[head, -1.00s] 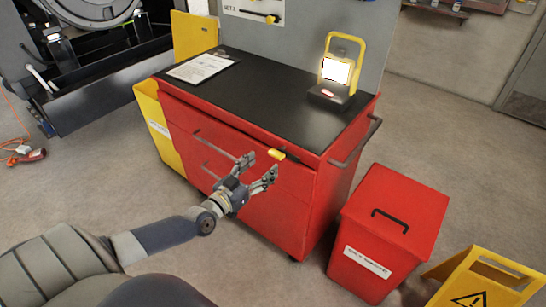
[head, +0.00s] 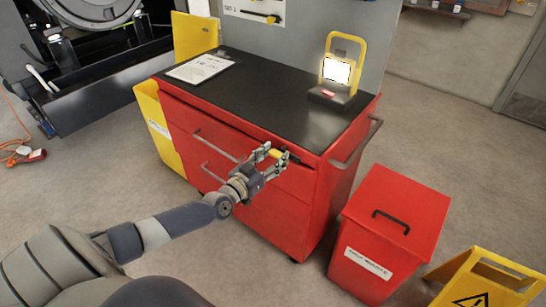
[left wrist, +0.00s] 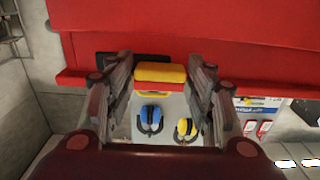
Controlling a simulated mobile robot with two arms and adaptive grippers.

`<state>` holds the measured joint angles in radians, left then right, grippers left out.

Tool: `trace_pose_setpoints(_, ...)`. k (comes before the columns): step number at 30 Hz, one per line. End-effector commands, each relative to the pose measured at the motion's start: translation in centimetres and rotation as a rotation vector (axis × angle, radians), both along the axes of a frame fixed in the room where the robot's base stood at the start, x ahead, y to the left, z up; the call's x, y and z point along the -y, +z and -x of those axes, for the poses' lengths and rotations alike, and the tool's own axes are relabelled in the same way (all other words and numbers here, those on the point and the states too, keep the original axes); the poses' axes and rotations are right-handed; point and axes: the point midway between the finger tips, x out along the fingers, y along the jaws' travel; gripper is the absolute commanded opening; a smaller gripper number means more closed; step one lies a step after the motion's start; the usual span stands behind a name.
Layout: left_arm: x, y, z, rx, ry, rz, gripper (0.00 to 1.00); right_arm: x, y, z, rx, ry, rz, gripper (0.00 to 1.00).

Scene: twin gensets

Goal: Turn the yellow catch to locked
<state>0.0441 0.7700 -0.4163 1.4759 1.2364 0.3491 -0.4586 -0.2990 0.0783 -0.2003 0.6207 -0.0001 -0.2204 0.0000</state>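The yellow catch (head: 275,153) sits at the top front edge of the red cabinet (head: 312,207), just under the black worktop. My left gripper (head: 273,157) is at the catch, with its fingers apart on either side of it. In the left wrist view the yellow catch (left wrist: 160,73) lies between the two open fingers (left wrist: 160,90), with gaps showing at both sides. The fingers partly hide the catch in the head view. My right gripper is not in view.
A lit work lamp (head: 337,72) and a paper sheet (head: 200,68) rest on the worktop (head: 262,95). A side handle (head: 358,142) juts from the cabinet's right. A red bin (head: 390,225) and a yellow floor sign (head: 487,275) stand at right.

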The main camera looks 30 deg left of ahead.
Motion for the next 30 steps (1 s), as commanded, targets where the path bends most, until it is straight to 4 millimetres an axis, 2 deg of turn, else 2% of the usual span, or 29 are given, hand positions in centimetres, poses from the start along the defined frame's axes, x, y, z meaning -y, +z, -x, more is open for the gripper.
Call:
trace_pose_setpoints(1,0.0,0.0,0.0,0.000,0.000,0.000,0.29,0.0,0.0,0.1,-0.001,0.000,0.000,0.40)
trace_pose_setpoints(5,0.0,0.0,0.0,0.000,0.000,0.000,0.00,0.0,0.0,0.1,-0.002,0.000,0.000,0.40)
trace_pose_setpoints(17,0.0,0.2,0.0,0.005,0.001,-0.079,0.00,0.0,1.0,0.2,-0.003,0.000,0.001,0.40)
trace_pose_setpoints(30,0.2,0.2,0.0,0.032,0.001,-0.438,0.00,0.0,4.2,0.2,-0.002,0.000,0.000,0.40)
